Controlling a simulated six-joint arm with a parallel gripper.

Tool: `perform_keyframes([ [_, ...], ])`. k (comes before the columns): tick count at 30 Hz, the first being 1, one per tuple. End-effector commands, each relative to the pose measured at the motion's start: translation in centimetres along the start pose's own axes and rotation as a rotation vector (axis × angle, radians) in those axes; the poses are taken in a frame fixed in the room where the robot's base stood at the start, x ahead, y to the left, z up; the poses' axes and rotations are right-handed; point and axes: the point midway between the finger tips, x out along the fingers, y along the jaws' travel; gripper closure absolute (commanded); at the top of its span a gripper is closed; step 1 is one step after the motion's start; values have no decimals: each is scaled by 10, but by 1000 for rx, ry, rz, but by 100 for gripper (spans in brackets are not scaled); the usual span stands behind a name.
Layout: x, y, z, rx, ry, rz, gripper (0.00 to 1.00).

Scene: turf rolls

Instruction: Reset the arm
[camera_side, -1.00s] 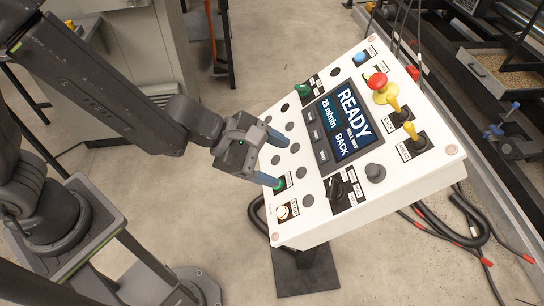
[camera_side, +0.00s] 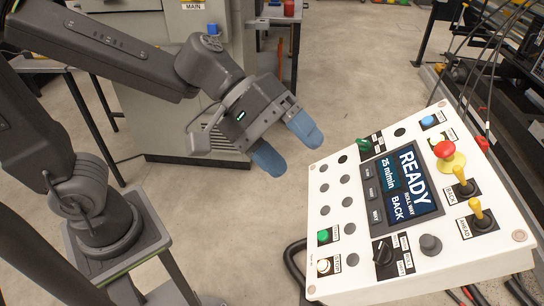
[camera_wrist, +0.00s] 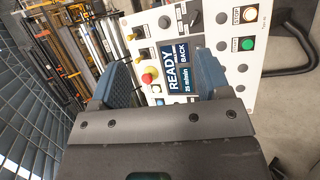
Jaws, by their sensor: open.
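My gripper (camera_side: 287,143) is in the air to the left of the control panel (camera_side: 330,222), clear of it. Its two blue fingertips are apart, with nothing between them. In the wrist view my gripper (camera_wrist: 157,82) shows both blue fingers spread, with the panel beyond them. The panel's screen (camera_side: 400,183) reads READY, 25 m/min, ROLLWAY BACK. A green button (camera_side: 323,236) and a white button (camera_side: 324,266) sit at the panel's lower left.
The panel also carries a red mushroom button (camera_side: 444,149), yellow levers (camera_side: 462,182) and a black rotary knob (camera_side: 382,251). A grey cabinet (camera_side: 165,125) stands behind my gripper. Dark cables hang at the right. Open floor (camera_side: 345,75) lies behind the panel.

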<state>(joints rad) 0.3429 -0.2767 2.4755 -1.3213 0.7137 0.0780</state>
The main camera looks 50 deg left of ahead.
Motion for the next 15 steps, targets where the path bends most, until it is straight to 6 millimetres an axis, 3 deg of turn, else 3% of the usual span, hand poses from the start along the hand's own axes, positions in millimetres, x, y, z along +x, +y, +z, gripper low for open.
perform_keyframes([
  [9, -72, -59, 1, 494, 178, -371, 30],
  [15, -118, -101, -12, 668, 311, -654, 30],
])
